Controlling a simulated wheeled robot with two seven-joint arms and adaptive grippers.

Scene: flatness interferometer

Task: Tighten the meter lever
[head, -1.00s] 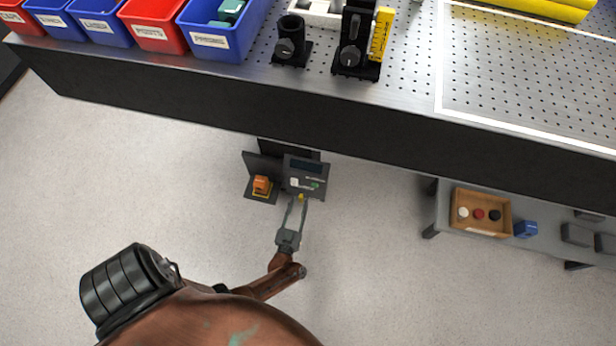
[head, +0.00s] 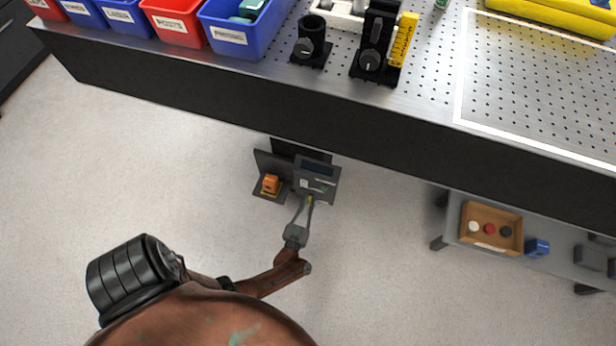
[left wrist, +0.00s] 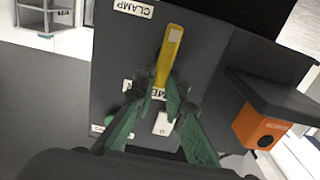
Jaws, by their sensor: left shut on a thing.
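The meter lever (left wrist: 169,50) is a yellow bar on a dark grey panel (left wrist: 115,60) in the left wrist view, between labels reading CLAMP and a partly hidden one starting ME. My left gripper (left wrist: 165,98) is shut on the lever near its lower end, and the fingers hide that end. My right gripper is in neither view.
An orange block (head: 270,184) sits on a dark shelf left of the meter box; it also shows in the left wrist view (left wrist: 258,127). The bench front (head: 200,95) overhangs above. A low table with a wooden tray (head: 490,246) stands at right. The floor between is clear.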

